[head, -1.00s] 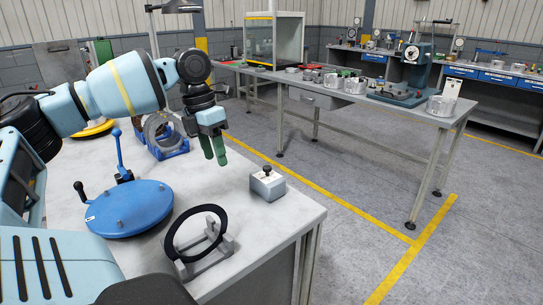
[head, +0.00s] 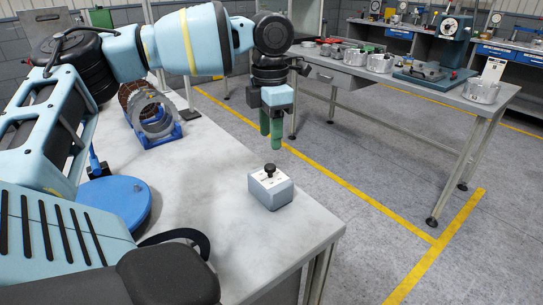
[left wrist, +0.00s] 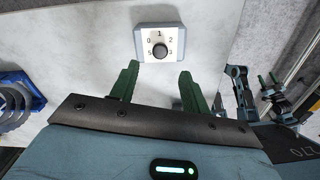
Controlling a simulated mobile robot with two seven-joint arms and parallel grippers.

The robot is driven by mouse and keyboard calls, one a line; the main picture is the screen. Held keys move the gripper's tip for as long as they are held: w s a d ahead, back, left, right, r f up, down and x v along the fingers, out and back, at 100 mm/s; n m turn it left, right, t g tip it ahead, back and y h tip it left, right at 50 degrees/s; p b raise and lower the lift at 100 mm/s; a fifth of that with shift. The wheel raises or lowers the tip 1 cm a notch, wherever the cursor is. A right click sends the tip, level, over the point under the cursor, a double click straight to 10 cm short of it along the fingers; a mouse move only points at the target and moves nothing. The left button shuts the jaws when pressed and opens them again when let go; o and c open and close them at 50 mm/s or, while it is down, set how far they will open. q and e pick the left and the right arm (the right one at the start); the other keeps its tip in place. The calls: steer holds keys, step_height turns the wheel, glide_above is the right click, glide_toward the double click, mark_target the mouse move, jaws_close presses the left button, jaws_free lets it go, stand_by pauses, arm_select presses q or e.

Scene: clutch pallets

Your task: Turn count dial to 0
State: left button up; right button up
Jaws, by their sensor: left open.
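The count dial is a small grey box (head: 271,194) with a black knob (head: 270,170) on its white top, near the front right of the pale table. In the left wrist view the dial's white face (left wrist: 143,45) has digits around the knob (left wrist: 160,51), with 1 at the top, 0 at left and 2 at right. I cannot tell which digit the knob points to. My left gripper (head: 271,131) is open and empty, green fingers down, above and apart from the knob. In the left wrist view, what looks like my right gripper (left wrist: 269,80) is small at the right.
A blue round plate (head: 118,200) lies on the table (head: 208,180) at left. A blue stand with metal rings (head: 155,120) stands farther back. The table's right edge is close to the dial. A second bench (head: 420,90) with metal parts stands beyond a floor gap.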

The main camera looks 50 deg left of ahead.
mark_target(270, 166)
arm_select(q)
steer(key=shift+s+f, duration=0.1)
steer(key=shift+f, duration=3.8)
steer(key=shift+c, duration=0.5)
steer(key=c, duration=0.9)
